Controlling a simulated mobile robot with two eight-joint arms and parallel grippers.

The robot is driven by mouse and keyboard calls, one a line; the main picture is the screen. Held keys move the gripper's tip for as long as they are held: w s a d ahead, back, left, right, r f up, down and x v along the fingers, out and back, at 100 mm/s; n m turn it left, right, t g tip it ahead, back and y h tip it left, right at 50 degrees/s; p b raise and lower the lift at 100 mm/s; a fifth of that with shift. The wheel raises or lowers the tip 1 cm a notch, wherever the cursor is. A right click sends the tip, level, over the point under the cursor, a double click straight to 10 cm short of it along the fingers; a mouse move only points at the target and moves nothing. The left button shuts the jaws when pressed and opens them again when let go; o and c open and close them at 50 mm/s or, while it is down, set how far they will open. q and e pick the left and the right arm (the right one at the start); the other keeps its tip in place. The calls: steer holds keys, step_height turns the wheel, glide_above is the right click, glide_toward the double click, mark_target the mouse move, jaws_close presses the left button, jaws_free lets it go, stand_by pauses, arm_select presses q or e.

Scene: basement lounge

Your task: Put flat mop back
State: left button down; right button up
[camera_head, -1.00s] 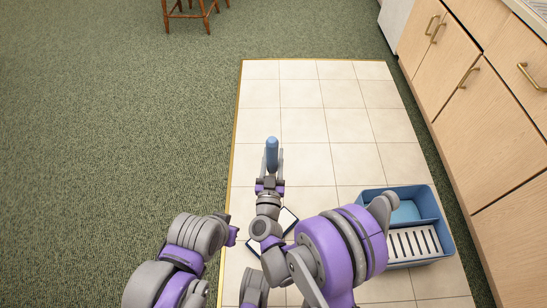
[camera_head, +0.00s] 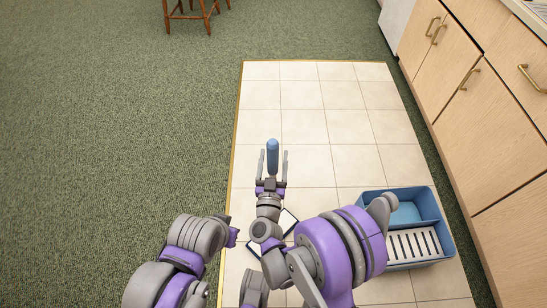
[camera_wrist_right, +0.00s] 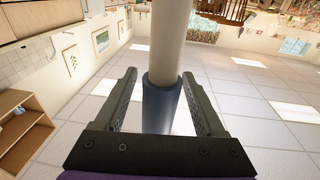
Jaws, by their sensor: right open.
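The flat mop stands with its blue handle grip (camera_head: 272,157) up. Its flat white head (camera_head: 288,221) lies on the tiles, partly hidden under my right arm. My right gripper (camera_head: 273,156) is open around the grip, one finger on each side with gaps. In the right wrist view, the blue grip (camera_wrist_right: 161,105) and white pole (camera_wrist_right: 170,40) pass between the spread fingers. My left arm is at the lower left; its gripper cannot be made out. A blue bucket (camera_head: 447,243) with two compartments, one with a white slotted insert (camera_head: 413,243), stands on the tiles at the right.
Wooden cabinets (camera_head: 500,130) line the right side, close to the bucket. Green carpet (camera_head: 110,120) lies left of the tiled strip (camera_head: 335,95). A wooden stool (camera_head: 195,12) stands far back. The tiles beyond the mop are clear.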

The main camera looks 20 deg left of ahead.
mark_target(272, 172)
steer(key=b+v, duration=0.1)
steer(key=v, duration=0.4)
steer(key=shift+s+f, duration=0.15)
steer(key=shift+s+d+f+b, duration=0.15)
steer(key=shift+s+b, duration=0.4)
steer(key=shift+b, duration=0.6)
steer(key=shift+s+b, duration=0.2)
steer(key=shift+b, duration=0.15)
steer(key=shift+s+r+b, duration=0.2)
steer(key=shift+s+b, duration=0.1)
